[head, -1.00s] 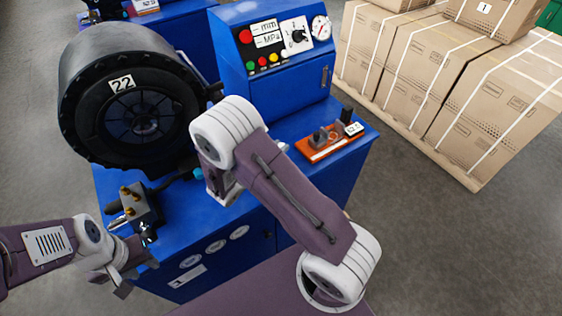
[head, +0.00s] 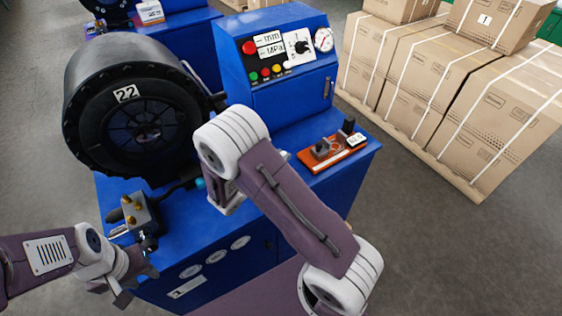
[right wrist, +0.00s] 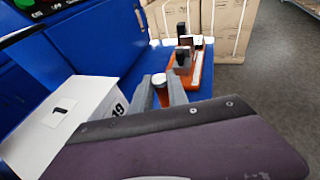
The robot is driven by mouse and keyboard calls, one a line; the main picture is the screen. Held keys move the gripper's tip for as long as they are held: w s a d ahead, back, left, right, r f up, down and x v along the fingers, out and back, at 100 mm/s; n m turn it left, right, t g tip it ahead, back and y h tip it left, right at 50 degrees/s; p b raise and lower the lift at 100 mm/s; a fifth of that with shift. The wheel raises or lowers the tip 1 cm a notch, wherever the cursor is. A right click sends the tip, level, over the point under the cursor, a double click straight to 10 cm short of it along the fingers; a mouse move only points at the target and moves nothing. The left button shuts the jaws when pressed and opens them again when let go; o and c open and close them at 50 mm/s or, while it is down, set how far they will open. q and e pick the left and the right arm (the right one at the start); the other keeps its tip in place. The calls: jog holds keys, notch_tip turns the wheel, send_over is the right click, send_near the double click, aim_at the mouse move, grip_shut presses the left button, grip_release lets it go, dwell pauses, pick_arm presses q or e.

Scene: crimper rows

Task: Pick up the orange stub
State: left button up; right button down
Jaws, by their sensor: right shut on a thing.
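My right gripper (right wrist: 162,92) shows in the right wrist view, its two grey fingers shut on a small round piece (right wrist: 160,79) with a pale top.
An orange tray (head: 313,165) with dark fittings stands on the blue bench's right end; it also shows beyond my right fingers (right wrist: 196,74). A black crimper (head: 85,130) marked 22 and a brass-topped block (head: 150,212) are left. A white numbered box (right wrist: 60,125) is near my right gripper.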

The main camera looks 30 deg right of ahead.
jog(key=s+a+r+b, duration=0.1)
jog(key=s+r+b, duration=0.3)
jog(key=s+r, duration=0.6)
jog(key=shift+s+a+r, duration=0.15)
jog(key=shift+s, duration=0.65)
